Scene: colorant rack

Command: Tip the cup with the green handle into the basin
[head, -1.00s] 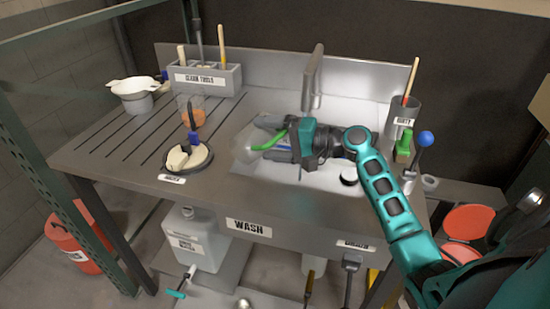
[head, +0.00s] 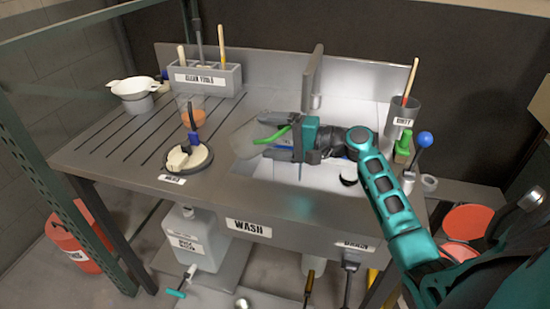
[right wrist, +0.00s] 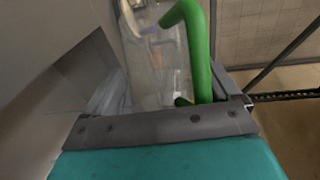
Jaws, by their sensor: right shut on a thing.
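The clear cup (head: 243,142) with the green handle (head: 272,138) is over the left part of the basin (head: 325,182) in the head view. It looks tilted, lying nearly on its side. My right gripper (head: 291,138) is shut on the green handle, with the cup on its left. In the right wrist view the green handle (right wrist: 195,45) rises from behind the gripper's edge, and the clear cup wall (right wrist: 152,65) stands beside it. I cannot tell whether any liquid is in the cup. My left gripper is not in view.
The grey faucet (head: 313,80) stands right behind my right gripper. A dirty-tools holder (head: 402,118) and a green bottle (head: 403,145) stand right of the basin. A round dish (head: 188,160) with a brush and a clean-tools rack (head: 206,82) are on the left.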

